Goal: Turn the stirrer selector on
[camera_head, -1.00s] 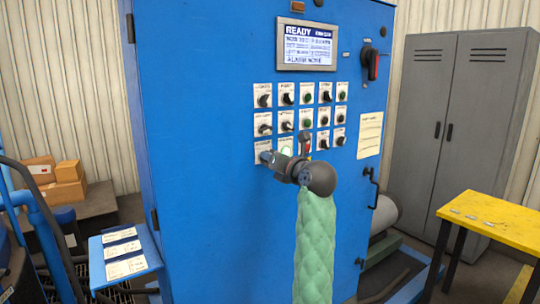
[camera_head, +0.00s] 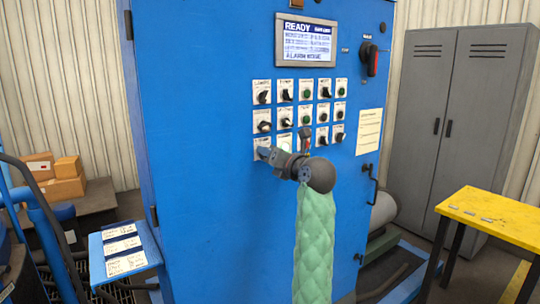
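A blue control cabinet (camera_head: 210,210) carries a grid of black selector knobs and buttons on white label plates. The labels are too small to read, so I cannot tell by name which one is the stirrer selector.
A screen (camera_head: 306,40) reading READY sits above the grid. A red-and-black switch (camera_head: 371,59) is at the upper right, and a door handle (camera_head: 373,185) is below it. A yellow table (camera_head: 492,214) and grey lockers (camera_head: 455,125) stand to the right. A blue shelf with label cards (camera_head: 124,262) is at the left.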

